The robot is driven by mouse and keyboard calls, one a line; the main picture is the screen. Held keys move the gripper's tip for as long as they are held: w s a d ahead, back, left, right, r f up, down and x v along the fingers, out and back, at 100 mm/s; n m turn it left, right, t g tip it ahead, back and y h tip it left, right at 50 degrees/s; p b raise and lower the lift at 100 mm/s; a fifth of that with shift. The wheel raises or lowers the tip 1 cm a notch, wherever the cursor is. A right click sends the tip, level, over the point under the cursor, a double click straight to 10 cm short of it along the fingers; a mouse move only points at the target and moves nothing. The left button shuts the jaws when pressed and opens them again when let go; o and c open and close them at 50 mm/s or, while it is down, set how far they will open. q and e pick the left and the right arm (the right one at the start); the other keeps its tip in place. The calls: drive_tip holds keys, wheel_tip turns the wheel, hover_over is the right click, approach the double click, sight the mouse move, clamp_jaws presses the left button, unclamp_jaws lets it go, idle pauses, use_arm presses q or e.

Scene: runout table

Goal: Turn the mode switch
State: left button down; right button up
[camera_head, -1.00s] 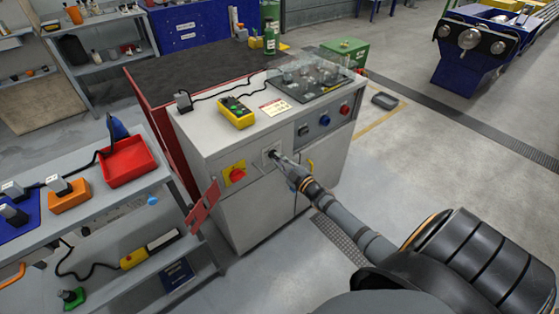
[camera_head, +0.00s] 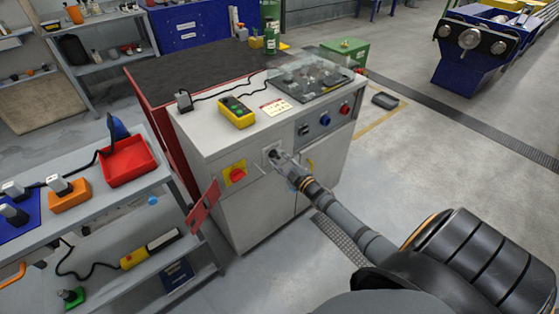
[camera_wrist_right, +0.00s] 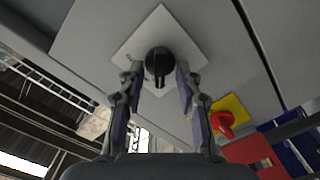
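The mode switch (camera_wrist_right: 159,65) is a round black knob with a raised grip bar, on a pale square plate (camera_wrist_right: 187,41) on the cabinet front. In the head view the knob (camera_head: 273,154) shows small and dark on the plate. My right gripper (camera_wrist_right: 160,80) is in front of it, its two fingers spread on either side of the knob. A slight gap seems to remain beside the knob; contact cannot be told. In the head view my right gripper (camera_head: 281,160) points at the plate from the lower right. My left gripper is not in view.
A red rotary switch on a yellow plate (camera_head: 235,174) is left of the mode switch. A yellow pendant box (camera_head: 237,112) sits on the cabinet top. Blue and red buttons (camera_head: 325,119) are at the upper right of the front. A grey shelf cart (camera_head: 100,213) stands left.

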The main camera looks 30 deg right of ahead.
drive_tip(key=shift+s+f, duration=0.1)
drive_tip(key=shift+s, duration=0.35)
drive_tip(key=s, duration=1.1)
drive_tip(key=shift+d, duration=0.45)
drive_tip(key=s+d+f+m+g+h+p, duration=0.1)
drive_tip(key=s+f+m+g, duration=0.2)
drive_tip(key=f, duration=0.5)
drive_tip(key=s+f+m+g+h+p, duration=0.1)
drive_tip(key=s+f+g+p, duration=0.15)
drive_tip(key=s+f, duration=0.4)
drive_tip(key=s+d+f+m+g+h+p, duration=0.1)
drive_tip(key=s+f+m+g, duration=0.2)
drive_tip(key=f, duration=0.6)
drive_tip(key=s+a+f+m+g, duration=0.1)
drive_tip(key=s+a+f, duration=0.3)
drive_tip(key=s, duration=0.4)
drive_tip(key=s+a+f+g+p, duration=0.1)
drive_tip(key=s+a+f+g, duration=0.3)
drive_tip(key=s, duration=0.4)
drive_tip(key=s+a+f+m+g+y+p, duration=0.1)
drive_tip(key=s+a+f+g, duration=0.2)
drive_tip(key=s, duration=0.5)
drive_tip(key=shift+s+a+f+m, duration=0.3)
drive_tip(key=shift+a+f, duration=0.15)
drive_tip(key=shift+f, duration=0.1)
